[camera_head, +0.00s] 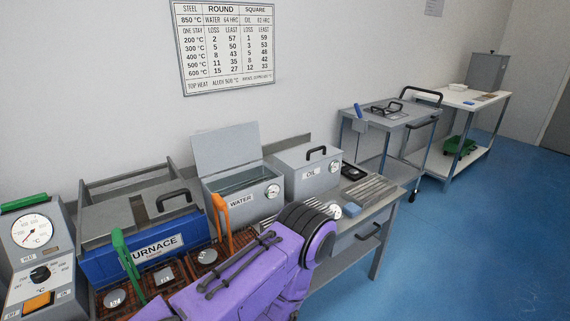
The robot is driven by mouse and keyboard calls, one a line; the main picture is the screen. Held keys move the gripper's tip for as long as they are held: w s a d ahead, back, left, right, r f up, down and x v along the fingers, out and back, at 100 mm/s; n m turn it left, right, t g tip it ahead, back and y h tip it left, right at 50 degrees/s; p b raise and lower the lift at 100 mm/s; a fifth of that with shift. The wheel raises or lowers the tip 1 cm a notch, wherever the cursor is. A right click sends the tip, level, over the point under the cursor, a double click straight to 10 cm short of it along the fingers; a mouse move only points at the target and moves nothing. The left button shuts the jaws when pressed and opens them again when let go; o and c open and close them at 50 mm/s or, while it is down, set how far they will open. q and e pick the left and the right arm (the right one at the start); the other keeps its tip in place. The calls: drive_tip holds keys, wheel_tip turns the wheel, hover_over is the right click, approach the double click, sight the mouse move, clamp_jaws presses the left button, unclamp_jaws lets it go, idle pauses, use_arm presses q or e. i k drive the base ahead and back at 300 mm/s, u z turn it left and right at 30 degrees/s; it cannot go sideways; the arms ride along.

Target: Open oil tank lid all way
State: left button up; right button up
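The grey oil tank (308,180) stands on the bench, with an OIL label and a round dial on its front. Its flat lid (304,156) is shut and has a black handle on top. The grey water tank (243,198) is to its left, with its lid (227,147) raised upright. One of my purple arms crosses the lower middle, in front of the bench, and hides part of it. Neither gripper can be made out in the view.
The blue furnace (145,257) and a control box (38,262) are on the left. Green (127,257) and orange (220,215) handled tools stand in front. Metal rods (365,193) and a blue block (352,222) lie right of the oil tank. A grey cart (395,113) stands beyond.

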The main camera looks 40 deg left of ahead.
sight(300, 157)
drive_tip(key=k, duration=0.25)
drive_tip(key=u, duration=1.2)
drive_tip(key=i, duration=0.5)
drive_tip(key=u, duration=0.7)
drive_tip(key=k, duration=0.3)
drive_tip(key=z, duration=0.45)
